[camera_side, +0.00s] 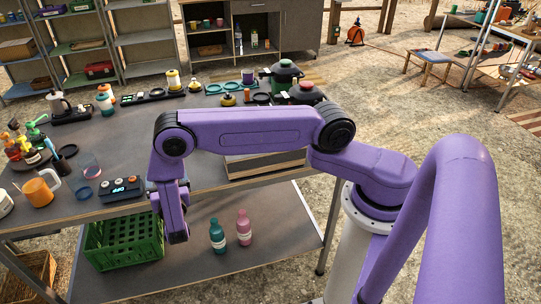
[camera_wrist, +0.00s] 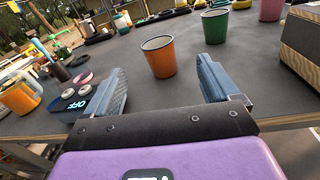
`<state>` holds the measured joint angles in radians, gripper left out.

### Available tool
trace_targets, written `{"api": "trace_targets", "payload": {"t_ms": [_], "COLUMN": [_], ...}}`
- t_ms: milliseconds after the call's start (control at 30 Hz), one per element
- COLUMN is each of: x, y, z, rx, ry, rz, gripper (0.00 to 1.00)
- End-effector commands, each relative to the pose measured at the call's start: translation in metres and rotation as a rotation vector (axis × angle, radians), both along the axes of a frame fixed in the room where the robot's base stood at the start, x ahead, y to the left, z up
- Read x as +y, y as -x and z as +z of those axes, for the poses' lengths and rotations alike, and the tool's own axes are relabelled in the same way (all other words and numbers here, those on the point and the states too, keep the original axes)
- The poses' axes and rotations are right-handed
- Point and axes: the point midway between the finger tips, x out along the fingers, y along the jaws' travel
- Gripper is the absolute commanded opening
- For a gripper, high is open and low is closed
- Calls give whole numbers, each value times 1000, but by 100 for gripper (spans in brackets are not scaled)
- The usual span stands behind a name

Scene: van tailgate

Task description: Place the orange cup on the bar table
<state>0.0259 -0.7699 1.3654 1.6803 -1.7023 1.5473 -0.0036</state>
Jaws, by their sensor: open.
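An orange cup (camera_wrist: 159,58) stands upright on the dark top of the table (camera_wrist: 240,60) in the wrist view. My gripper (camera_wrist: 162,66) is open, with its two grey fingers spread apart. The cup is ahead of the fingers, framed between them, and nothing is held. In the side view my purple arm reaches over the table (camera_side: 115,135), and its wrist hangs at the front edge. That arm hides the cup and my fingers there. An orange mug with a handle (camera_side: 40,188) at the left of the table also shows in the wrist view (camera_wrist: 18,97).
A green cup (camera_wrist: 215,26) and a pink cup (camera_wrist: 270,9) stand behind the orange cup. A display box (camera_side: 122,189) sits left of my gripper. A wooden-sided box (camera_side: 265,164) is at the right. A green crate (camera_side: 125,240) and two bottles are on the lower shelf.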

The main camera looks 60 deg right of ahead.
Motion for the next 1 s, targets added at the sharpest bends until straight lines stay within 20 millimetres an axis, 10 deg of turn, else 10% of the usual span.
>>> {"api": "trace_targets", "payload": {"t_ms": [367,1000], "x": [-26,-53], "y": [57,258], "z": [86,162], "rx": [9,201], "ry": [-331,-1158], "rz": [-291,-746], "gripper": [88,88]}}
